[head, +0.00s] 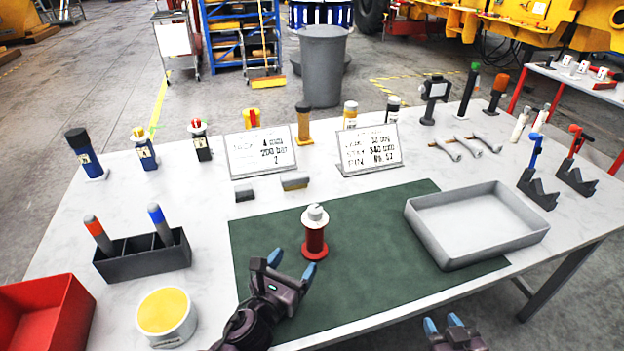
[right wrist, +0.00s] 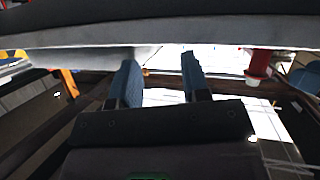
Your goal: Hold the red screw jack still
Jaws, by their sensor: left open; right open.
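The red screw jack (head: 314,240) stands upright on the green mat (head: 380,215), with a red body and a pale grey-white top. My left gripper (head: 291,267) is open and empty over the mat, just in front of the jack and slightly left of it. Its fingertips point toward the jack, which is not between them. My right gripper (head: 442,322) is open and empty at the table's front edge, well right of the jack. Its two blue fingers also show in the right wrist view (right wrist: 161,80). A red, white-ended thing (right wrist: 260,66) there looks like the jack upside down.
A grey tray (head: 480,252) stands on the mat's right side. A dark holder (head: 143,260) with two markers, a yellow-topped tub (head: 166,316) and a red bin (head: 45,320) are at left. Two sign plates (head: 260,153) stand behind the mat. The mat right of the jack is clear.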

